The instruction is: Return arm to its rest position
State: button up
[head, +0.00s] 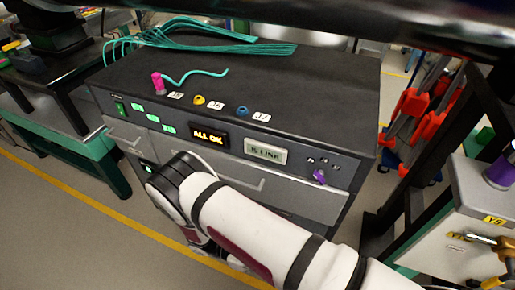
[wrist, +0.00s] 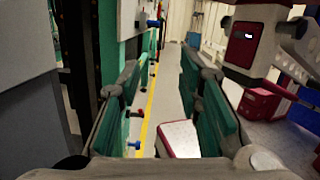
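My white arm (head: 270,225) reaches in from the bottom right of the head view. Its dark-capped joint (head: 175,180) is in front of the drawers of a dark console (head: 300,75). My gripper is not visible in the head view. In the wrist view, my gripper (wrist: 160,75) shows two teal-padded fingers standing well apart. Nothing is held between them. Through the gap I see grey floor with a yellow line (wrist: 149,120) and a white-topped red object (wrist: 179,138) lower down.
The console carries teal cables (head: 215,45), a pink plug (head: 158,82), a lit "ALL OK" display (head: 209,135) and a purple knob (head: 319,176). A teal-edged bench (head: 90,150) stands left. A grey cabinet (head: 480,195) with tools stands right. In the wrist view, a dark upright (wrist: 78,60) is close at left.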

jog(key=w+d+r+m+y, duration=0.1)
jog(key=w+r+m+y, duration=0.25)
jog(key=r, duration=0.45)
jog(key=w+r+m+y, duration=0.25)
jog(key=r+y, duration=0.25)
jog(key=r, duration=0.3)
jog(key=w+d+r+m+y, duration=0.1)
jog(key=w+r+m+y, duration=0.2)
jog(key=r, duration=0.5)
jog(key=s+d+r+m+t+y, duration=0.35)
jog(key=d+r+t, duration=0.2)
jog(key=r, duration=0.35)
jog(key=s+d+r+m+t+y, duration=0.3)
jog(key=s+d+r+t+y, duration=0.15)
jog(key=r+t, duration=0.35)
jog(key=s+d+f+g+b, duration=0.1)
jog(key=s+f+g+b, duration=0.3)
jog(key=f+b, duration=0.8)
jog(key=s+f+g+b, duration=0.3)
jog(key=s+f+b, duration=0.3)
jog(key=f+b, duration=0.65)
notch_tip(320, 180, up, 38)
jog(key=t+p, duration=0.4)
jog(key=p, duration=3.5)
jog(key=shift+w+d+f+h, duration=0.15)
jog(key=shift+w+h, duration=0.2)
jog(key=shift+h, duration=0.1)
